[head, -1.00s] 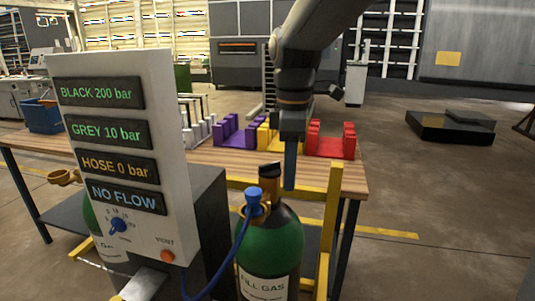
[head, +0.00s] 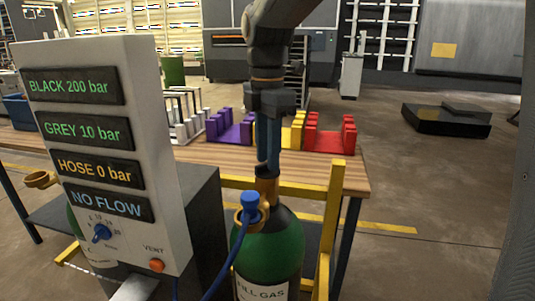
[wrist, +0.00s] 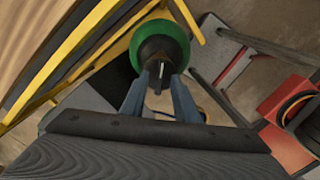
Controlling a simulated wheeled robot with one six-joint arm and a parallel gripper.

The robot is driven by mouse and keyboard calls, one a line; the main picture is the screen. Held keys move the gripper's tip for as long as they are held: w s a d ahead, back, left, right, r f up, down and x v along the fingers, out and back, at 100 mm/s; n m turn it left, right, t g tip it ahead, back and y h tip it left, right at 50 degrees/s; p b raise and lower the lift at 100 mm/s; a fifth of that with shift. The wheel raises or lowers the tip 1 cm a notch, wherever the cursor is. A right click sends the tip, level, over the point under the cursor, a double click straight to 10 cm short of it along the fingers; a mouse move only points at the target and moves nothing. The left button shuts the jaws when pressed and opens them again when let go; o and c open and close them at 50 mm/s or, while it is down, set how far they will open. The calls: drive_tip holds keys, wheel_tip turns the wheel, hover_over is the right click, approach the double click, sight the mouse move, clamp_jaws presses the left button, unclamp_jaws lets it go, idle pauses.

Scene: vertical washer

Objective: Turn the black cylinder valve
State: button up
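The fill gas cylinder (head: 268,250) stands upright in the yellow frame, with a green shoulder and a black top. Its brass valve (head: 267,188) rises from the neck, and the black knob on top is mostly hidden by my fingers. My gripper (head: 268,168) points straight down over the valve, its two blue fingers apart on either side of the knob. In the wrist view, the fingers (wrist: 160,82) flank the dark valve top (wrist: 157,72) above the green cylinder (wrist: 172,30). I cannot tell whether they touch it.
A blue hose connector (head: 250,203) sits in front of the valve. The gauge panel (head: 100,150) on the left reads BLACK 200 bar, GREY 10 bar, HOSE 0 bar, NO FLOW. A wooden table (head: 210,157) with coloured racks stands behind. Yellow frame posts (head: 334,215) rise on the right.

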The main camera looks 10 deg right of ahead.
drive_tip(key=shift+f, duration=0.35)
clamp_jaws()
